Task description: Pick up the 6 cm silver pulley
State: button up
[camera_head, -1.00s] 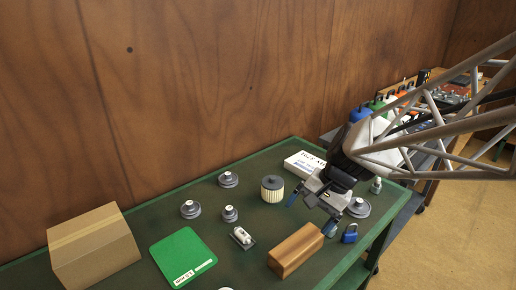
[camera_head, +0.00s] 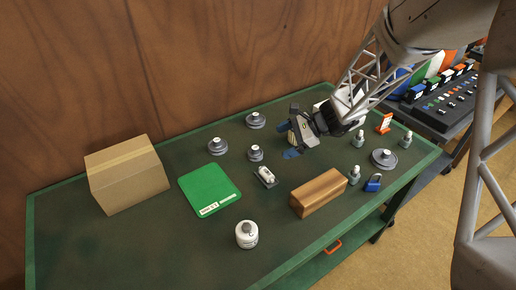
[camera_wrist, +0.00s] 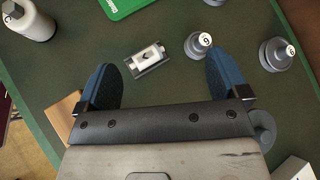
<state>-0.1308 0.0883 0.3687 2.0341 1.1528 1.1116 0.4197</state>
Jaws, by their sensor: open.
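Several grey stepped pulleys lie on the green bench. The smallest (camera_head: 255,153) sits between the green mat and my gripper; in the wrist view (camera_wrist: 198,44) its pale top seems marked "6". Larger pulleys lie behind it (camera_head: 255,120), to its left (camera_head: 217,147) and at the far right (camera_head: 384,159). One larger pulley also shows at the right of the wrist view (camera_wrist: 276,54). My gripper (camera_head: 290,131) is open and empty above the bench, right of the smallest pulley. In the wrist view, that pulley is just left of the right blue fingertip (camera_wrist: 160,66).
A small white-topped device (camera_head: 265,176) lies close in front of the smallest pulley. A wooden block (camera_head: 318,192), white bottle (camera_head: 246,235), green mat (camera_head: 210,190), cardboard box (camera_head: 127,174) and blue padlock (camera_head: 373,183) stand around. My gripper partly hides things behind it.

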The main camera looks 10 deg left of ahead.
aim_at(252, 150)
jog(key=w+a+f+m+y, duration=0.1)
jog(key=w+a+f, duration=0.1)
jog(key=f, duration=0.1)
jog(key=w+a+f+m+t+y, duration=0.1)
jog(key=w+a+f+m, duration=0.1)
jog(key=w+f, duration=0.1)
jog(key=w+a+f+m, duration=0.1)
jog(key=w+f+m, duration=0.1)
jog(key=f, duration=0.3)
jog(key=shift+w+a+y, duration=0.4)
jog(key=shift+w, duration=0.15)
jog(key=shift+x, duration=1.3)
jog(key=shift+a, duration=0.1)
jog(key=shift+x, duration=2.45)
jog(key=shift+c, duration=0.2)
jog(key=c, duration=1)
